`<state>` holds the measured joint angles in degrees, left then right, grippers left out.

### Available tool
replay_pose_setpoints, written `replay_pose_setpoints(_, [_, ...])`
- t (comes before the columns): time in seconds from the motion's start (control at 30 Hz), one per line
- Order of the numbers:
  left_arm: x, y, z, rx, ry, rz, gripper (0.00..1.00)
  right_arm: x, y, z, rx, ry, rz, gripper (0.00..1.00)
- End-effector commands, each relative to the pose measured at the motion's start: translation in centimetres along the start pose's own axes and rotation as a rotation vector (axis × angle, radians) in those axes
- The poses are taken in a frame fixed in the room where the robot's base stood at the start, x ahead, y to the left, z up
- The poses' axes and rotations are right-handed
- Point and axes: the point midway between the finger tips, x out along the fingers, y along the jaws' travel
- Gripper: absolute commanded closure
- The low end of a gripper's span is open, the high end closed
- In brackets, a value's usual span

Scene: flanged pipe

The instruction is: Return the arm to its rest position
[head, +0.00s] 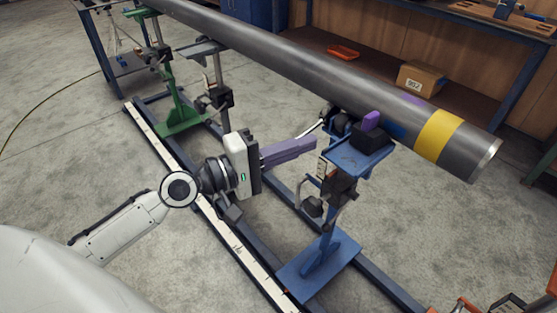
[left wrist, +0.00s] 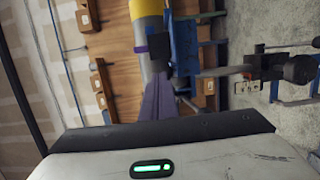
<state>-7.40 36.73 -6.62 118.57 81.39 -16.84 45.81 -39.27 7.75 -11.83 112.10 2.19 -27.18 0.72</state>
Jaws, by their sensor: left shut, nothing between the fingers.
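My left gripper (head: 312,142) reaches in from the left in the head view, with its purple fingers together and nothing between them. It is beside the blue pipe stand (head: 350,160), on the near side of the long grey pipe (head: 290,62). In the left wrist view the purple fingers (left wrist: 157,96) point toward the stand and the pipe's yellow band (left wrist: 146,30). Whether the fingertips touch the stand cannot be told. My right gripper is not in view.
A green stand (head: 180,112) holds the pipe farther back. A floor rail (head: 225,232) runs under both stands. A workbench shelf with a cardboard box (head: 420,78) and an orange tray (head: 343,52) is behind. Concrete floor (head: 60,150) is open at left.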

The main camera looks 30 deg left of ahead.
Motion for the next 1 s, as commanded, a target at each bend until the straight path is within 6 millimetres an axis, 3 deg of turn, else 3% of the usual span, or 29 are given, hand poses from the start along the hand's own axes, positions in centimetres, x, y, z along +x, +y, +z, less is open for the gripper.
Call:
replay_pose_setpoints(0.1, [-2.4, -0.6, 0.1, 0.001, -0.002, -0.005, 1.0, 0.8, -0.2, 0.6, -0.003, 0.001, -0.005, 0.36])
replay_pose_setpoints(0.3, [-4.5, -0.3, 0.0, 0.0, 0.0, -0.002, 1.0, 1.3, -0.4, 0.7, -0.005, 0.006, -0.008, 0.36])
replay_pose_setpoints(0.57, [-5.0, 0.0, 0.1, 0.001, 0.0, 0.0, 1.0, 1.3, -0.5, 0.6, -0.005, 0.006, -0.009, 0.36])
replay_pose_setpoints(0.67, [-5.1, -1.0, 0.1, 0.028, 0.008, -0.018, 1.0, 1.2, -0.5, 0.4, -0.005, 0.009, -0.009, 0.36])
replay_pose_setpoints(0.77, [-5.4, -4.3, 0.5, 0.124, 0.027, -0.079, 1.0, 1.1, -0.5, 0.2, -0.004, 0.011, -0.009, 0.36])
replay_pose_setpoints(0.87, [-6.2, -9.8, 1.6, 0.294, 0.043, -0.192, 1.0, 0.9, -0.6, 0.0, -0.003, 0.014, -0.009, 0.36])
replay_pose_setpoints(1.0, [-8.3, -18.4, 4.6, 0.587, 0.009, -0.396, 1.0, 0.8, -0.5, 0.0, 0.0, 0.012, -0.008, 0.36])
